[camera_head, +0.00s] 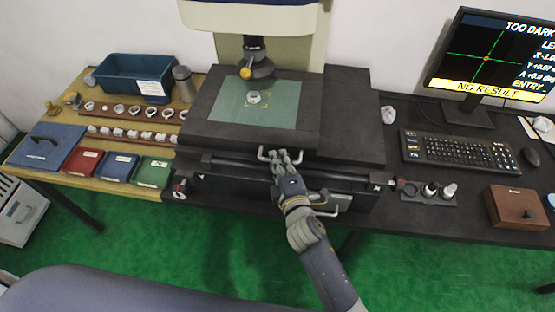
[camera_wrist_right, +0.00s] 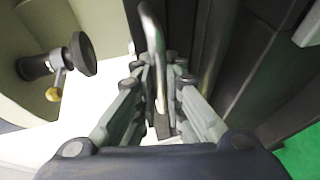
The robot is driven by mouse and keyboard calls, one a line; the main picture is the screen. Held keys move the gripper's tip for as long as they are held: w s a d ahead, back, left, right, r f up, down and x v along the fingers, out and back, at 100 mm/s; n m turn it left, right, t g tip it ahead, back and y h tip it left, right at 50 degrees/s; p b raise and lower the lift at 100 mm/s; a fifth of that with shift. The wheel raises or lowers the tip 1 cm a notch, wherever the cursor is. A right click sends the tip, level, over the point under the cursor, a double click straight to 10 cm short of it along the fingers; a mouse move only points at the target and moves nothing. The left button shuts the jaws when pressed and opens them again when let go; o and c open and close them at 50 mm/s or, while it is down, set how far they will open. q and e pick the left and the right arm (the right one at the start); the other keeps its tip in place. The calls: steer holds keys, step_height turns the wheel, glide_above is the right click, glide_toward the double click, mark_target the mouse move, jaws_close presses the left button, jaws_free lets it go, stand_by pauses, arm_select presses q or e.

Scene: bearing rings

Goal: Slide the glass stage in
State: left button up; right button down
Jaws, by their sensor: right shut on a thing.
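The glass stage (camera_head: 282,117) is a pale green pane set in the dark bed of the measuring machine (camera_head: 222,130). A small light ring (camera_head: 254,97) lies on the glass under the machine's lens (camera_head: 257,70). A metal bar handle (camera_head: 263,154) is at the front edge of the bed. My right gripper (camera_head: 280,158) is shut on this handle. In the right wrist view the handle (camera_wrist_right: 150,25) runs between the fingers of my right gripper (camera_wrist_right: 160,75). The fingers hide part of the handle in the head view. My left gripper is not in view.
To the left are a blue bin (camera_head: 130,77), rows of rings, a blue mat (camera_head: 47,147) and coloured trays (camera_head: 118,166). To the right are a keyboard (camera_head: 460,150), a wooden box (camera_head: 517,207) and a monitor (camera_head: 490,60) reading "TOO DARK" and "NO RESULT".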

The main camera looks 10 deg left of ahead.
steer(key=shift+a, duration=0.15)
steer(key=shift+s, duration=0.1)
steer(key=c, duration=1.9)
jaws_free()
steer(key=shift+c, duration=0.2)
steer(key=v, duration=1.2)
